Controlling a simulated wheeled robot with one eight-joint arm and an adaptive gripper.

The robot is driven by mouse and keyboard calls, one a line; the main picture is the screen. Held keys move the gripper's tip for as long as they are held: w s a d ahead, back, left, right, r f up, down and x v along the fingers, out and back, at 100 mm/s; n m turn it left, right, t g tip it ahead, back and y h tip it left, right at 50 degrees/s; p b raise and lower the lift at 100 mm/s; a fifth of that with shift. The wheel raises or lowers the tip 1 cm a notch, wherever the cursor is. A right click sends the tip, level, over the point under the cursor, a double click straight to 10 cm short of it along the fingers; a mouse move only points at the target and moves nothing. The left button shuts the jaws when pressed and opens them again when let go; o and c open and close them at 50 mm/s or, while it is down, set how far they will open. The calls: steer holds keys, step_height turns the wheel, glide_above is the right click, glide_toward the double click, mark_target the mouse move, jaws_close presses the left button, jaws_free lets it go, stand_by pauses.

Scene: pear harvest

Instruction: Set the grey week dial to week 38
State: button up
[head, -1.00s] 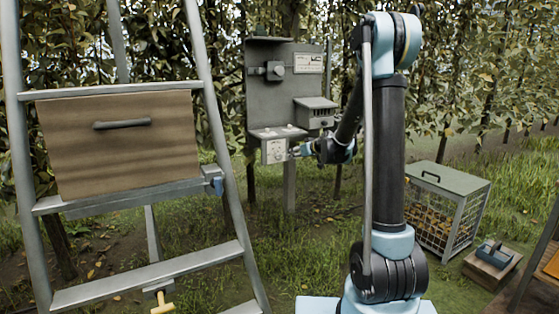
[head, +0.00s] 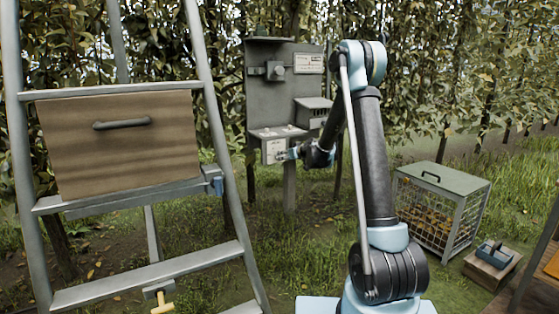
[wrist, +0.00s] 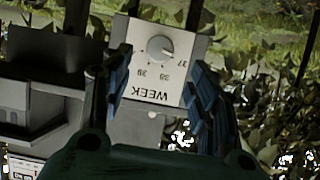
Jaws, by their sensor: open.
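The grey week dial (wrist: 160,48) is a round knob on a pale plate (wrist: 150,97) marked WEEK, upside down in the wrist view. Numbers sit around the knob, one reading 37 at its right; the others are small. A mark shows on the knob's lower right, towards 37, but its exact setting is hard to read. My gripper (wrist: 158,85) is open, its two dark fingers on either side of the plate in the picture, with the dial between and beyond them. In the head view my gripper (head: 291,153) is close to the plate's right side.
The plate hangs below the shelf of a grey post-mounted panel (head: 258,100), with a small box (head: 313,112) at the shelf's right. A ladder with a wooden box (head: 120,160) stands at left. A wire crate (head: 442,178) stands on the grass at right.

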steer(key=x, duration=0.8)
steer(key=shift+c, duration=0.6)
steer(key=c, duration=1)
steer(key=shift+o, duration=0.2)
steer(key=shift+a, duration=0.2)
steer(key=shift+d, duration=0.1)
